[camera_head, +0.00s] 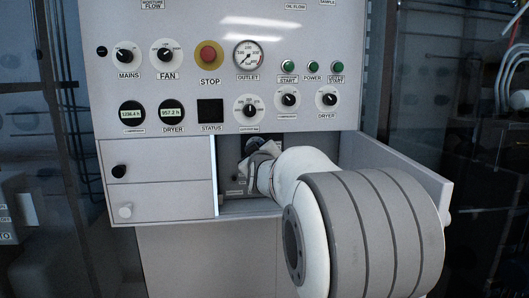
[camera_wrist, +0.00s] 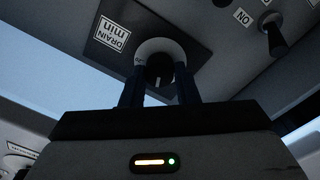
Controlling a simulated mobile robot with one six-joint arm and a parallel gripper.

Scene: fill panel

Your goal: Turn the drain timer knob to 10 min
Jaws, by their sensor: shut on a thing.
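The drain timer knob (camera_wrist: 160,70) is black with a pale round dial around it, next to a "DRAIN min" label (camera_wrist: 111,32) on a dark plate in the wrist view. The two dark fingers of my gripper (camera_wrist: 159,90) stand on either side of the knob and are shut on it. The dial marks are mostly hidden or too dark to read, so I cannot tell the setting. In the head view my gripper (camera_head: 262,152) reaches into the open recess below the panel, and my arm hides much of what is inside.
A black switch (camera_wrist: 273,36) beside an "ON" label is near the knob in the wrist view. Control dials fill the panel (camera_head: 225,85) above.

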